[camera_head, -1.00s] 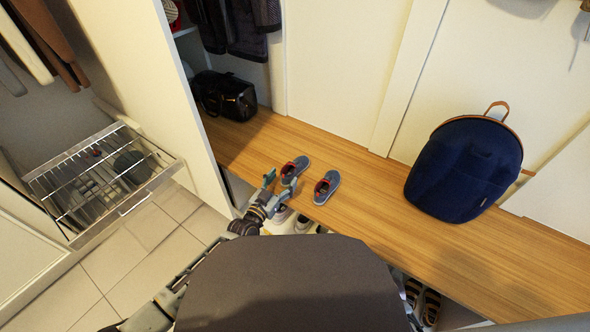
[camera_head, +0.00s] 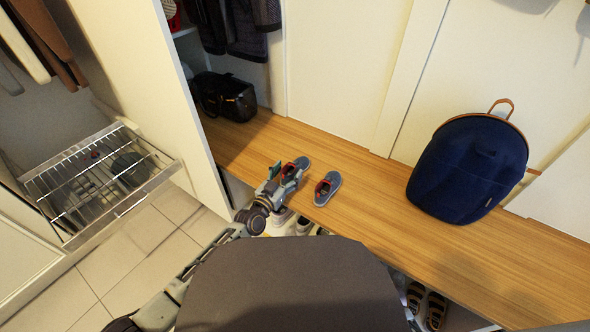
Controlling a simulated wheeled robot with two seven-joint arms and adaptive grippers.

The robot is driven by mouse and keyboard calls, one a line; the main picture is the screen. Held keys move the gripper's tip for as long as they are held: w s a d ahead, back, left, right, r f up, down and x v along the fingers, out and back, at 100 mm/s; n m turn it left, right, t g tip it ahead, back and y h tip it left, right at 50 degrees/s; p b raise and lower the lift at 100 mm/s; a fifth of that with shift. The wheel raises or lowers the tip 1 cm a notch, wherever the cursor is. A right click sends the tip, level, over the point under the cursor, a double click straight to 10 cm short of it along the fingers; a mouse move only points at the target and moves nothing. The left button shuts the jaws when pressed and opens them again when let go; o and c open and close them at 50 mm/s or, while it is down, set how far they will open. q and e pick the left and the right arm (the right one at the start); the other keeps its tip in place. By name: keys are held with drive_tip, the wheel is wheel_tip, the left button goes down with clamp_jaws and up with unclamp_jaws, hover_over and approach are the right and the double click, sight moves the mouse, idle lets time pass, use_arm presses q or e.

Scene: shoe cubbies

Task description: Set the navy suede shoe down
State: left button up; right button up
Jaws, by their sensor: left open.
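Two navy-blue shoes with red collars rest upright on the wooden bench. The left shoe (camera_head: 303,163) is partly hidden by my left gripper. The right shoe (camera_head: 328,187) stands beside it, apart from the gripper. My left gripper (camera_head: 284,174) is open at the near end of the left shoe, its fingers overlapping that shoe in the picture. I cannot tell whether they touch it. My right gripper is out of view.
The bench (camera_head: 385,215) is clear between the shoes and a navy backpack (camera_head: 468,170). A black bag (camera_head: 226,97) sits at its left end. More shoes (camera_head: 427,305) stand below the bench. A tall white panel (camera_head: 165,95) rises left of my left gripper.

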use_arm(q)
drive_tip(key=shift+c, duration=0.5)
drive_tip(key=c, duration=1.2)
drive_tip(key=shift+o, duration=0.2)
drive_tip(key=shift+r, duration=0.1)
drive_tip(key=shift+r+p, duration=0.95)
drive_tip(key=shift+r, duration=0.4)
wheel_tip(320, 180, up, 7)
drive_tip(key=p, duration=0.4)
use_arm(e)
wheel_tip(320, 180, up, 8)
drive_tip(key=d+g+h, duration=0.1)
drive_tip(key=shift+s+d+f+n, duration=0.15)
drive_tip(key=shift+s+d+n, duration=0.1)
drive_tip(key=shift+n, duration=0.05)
